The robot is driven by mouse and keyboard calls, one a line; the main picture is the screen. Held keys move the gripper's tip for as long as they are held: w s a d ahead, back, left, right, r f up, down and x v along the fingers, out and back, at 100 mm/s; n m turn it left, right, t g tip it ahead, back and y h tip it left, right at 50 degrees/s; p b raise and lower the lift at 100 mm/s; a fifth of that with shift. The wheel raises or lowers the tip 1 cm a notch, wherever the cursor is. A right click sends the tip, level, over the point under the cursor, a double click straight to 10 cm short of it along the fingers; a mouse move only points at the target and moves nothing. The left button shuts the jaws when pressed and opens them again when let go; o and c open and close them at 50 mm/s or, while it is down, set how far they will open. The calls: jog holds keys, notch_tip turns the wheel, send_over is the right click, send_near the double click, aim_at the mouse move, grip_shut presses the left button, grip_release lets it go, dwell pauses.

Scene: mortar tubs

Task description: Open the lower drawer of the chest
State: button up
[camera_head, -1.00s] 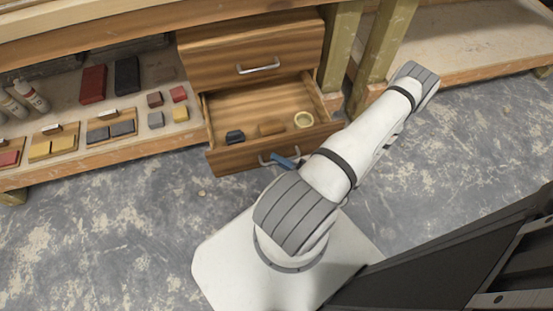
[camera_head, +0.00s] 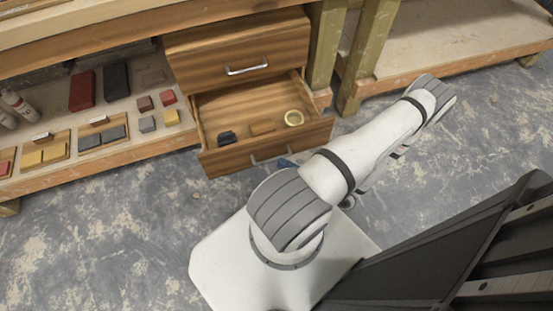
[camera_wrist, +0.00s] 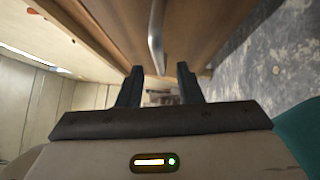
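The chest's lower drawer (camera_head: 215,158) is pulled out in the head view, its inside showing. Its metal handle (camera_head: 270,155) is on the front and partly hidden by my arm. The upper drawer (camera_head: 200,65) above it is shut. In the wrist view my gripper (camera_wrist: 160,68) is open, its two dark fingers apart. A metal handle (camera_wrist: 156,40) on a wooden front lies just ahead, lined up with the gap between the fingertips. I cannot tell whether the fingers touch it. In the head view only a small blue piece by the handle shows near the hidden gripper.
Left of the chest, a shelf (camera_head: 100,155) carries coloured blocks and bottles. A wooden post (camera_head: 368,60) stands right of it. The floor (camera_head: 100,250) at left is clear.

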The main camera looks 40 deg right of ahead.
jog(key=shift+v, duration=1.45)
jog(key=shift+s, duration=0.1)
